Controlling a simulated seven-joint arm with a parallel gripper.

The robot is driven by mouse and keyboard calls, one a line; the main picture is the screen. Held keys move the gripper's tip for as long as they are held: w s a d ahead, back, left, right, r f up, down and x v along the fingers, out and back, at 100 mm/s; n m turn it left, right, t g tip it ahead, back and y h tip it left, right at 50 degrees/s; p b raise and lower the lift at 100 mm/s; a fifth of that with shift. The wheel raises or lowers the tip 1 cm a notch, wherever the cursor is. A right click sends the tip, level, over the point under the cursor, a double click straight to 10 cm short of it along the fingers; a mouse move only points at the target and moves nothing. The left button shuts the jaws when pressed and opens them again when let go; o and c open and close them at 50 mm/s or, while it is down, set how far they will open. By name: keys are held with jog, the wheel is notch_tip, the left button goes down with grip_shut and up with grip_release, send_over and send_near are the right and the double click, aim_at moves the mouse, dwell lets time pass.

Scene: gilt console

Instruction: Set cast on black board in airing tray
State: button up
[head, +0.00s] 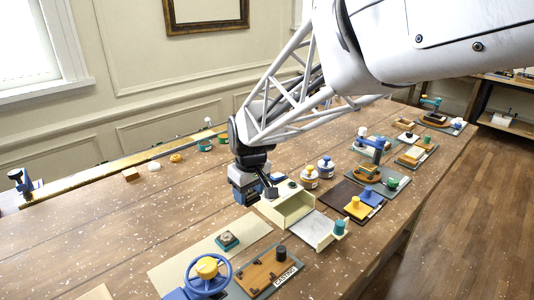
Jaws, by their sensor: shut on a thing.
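My gripper (252,193) is low over the table at the left end of a cream box. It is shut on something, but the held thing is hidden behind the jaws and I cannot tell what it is. The cream box (290,209) has a pale grey tray (319,230) extending from its right side, with a green knob (340,227) at the end. That may be the airing tray; its visible surface looks empty. A small teal-edged dark block with a pale round piece on top (228,241) lies on a beige mat. I cannot tell whether it is the cast on its board.
A wooden board labelled "CASTING" (268,272) and a blue wheel with a yellow hub (207,270) stand in front. A dark board with yellow and blue blocks (352,203) lies right. The table's left middle is clear.

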jog(key=d+r+m, duration=0.1)
jog(key=d+m, duration=0.3)
jog(key=d, duration=1.4)
jog(key=shift+s+d+r+m, duration=0.25)
jog(key=shift+s+m, duration=0.05)
jog(key=shift+s, duration=0.05)
send_over(315, 227)
jog(key=shift+s+f, duration=0.15)
jog(key=shift+f, duration=2.95)
jog(key=shift+f, duration=0.15)
jog(key=shift+d+f, duration=0.1)
jog(key=shift+f, duration=1.65)
jog(key=shift+f, duration=0.1)
jog(key=o, duration=0.9)
